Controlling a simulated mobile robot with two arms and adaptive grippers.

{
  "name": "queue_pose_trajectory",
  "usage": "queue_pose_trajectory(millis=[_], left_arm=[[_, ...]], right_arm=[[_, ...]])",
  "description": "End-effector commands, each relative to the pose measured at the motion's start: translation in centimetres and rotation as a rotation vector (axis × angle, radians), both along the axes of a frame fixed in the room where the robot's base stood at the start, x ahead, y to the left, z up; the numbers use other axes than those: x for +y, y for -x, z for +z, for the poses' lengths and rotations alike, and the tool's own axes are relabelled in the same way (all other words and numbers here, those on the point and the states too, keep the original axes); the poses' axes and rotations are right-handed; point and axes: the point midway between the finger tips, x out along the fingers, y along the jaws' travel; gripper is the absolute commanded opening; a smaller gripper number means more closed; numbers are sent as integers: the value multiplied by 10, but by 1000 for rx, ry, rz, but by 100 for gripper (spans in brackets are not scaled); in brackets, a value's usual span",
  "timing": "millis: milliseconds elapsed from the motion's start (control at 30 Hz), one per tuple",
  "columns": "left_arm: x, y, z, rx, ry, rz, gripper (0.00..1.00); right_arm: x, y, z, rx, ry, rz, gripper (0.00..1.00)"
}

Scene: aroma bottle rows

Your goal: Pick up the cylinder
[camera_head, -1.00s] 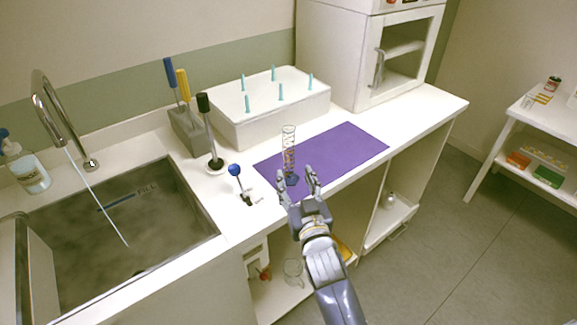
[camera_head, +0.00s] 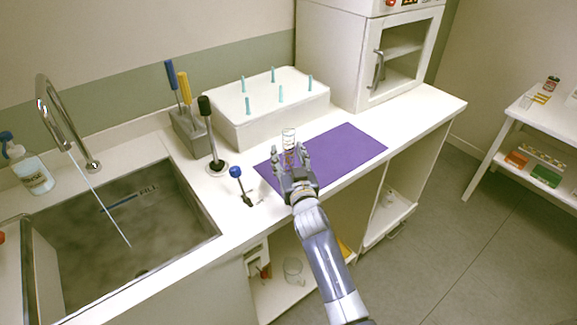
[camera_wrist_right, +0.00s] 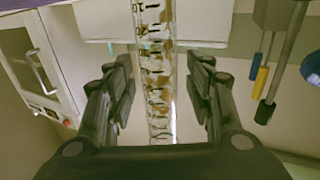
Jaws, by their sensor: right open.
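The clear graduated cylinder (camera_head: 289,138) stands upright on the purple mat (camera_head: 347,148) on the counter. Its lower part is hidden behind my right gripper in the head view. My right gripper (camera_head: 290,158) is open, with its fingers on either side of the cylinder. In the right wrist view the cylinder (camera_wrist_right: 155,70) runs between the two open fingers of the gripper (camera_wrist_right: 158,95), with a gap to each finger. My left gripper is not in view.
A white rack with teal pegs (camera_head: 262,118) stands behind the mat. A sink (camera_head: 120,220) lies to the left. A blue-knobbed tool (camera_head: 236,172) and a black-handled tool (camera_head: 207,122) stand left of the gripper. The mat's right side is clear.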

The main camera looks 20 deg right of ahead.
Motion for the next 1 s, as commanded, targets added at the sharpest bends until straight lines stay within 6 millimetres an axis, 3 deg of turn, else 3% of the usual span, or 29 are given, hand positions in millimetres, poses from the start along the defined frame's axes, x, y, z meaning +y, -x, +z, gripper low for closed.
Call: queue_pose_trajectory(millis=[200, 433, 800, 1000], left_arm=[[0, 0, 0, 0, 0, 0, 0], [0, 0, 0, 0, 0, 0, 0], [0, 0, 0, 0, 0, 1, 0], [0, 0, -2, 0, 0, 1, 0]], right_arm=[[0, -1, -1, 1, -1, 0, 49], [0, 0, -1, 1, -1, 0, 0], [0, 0, 1, -1, -1, 0, 0], [0, -1, 17, -3, 0, 0, 0]])
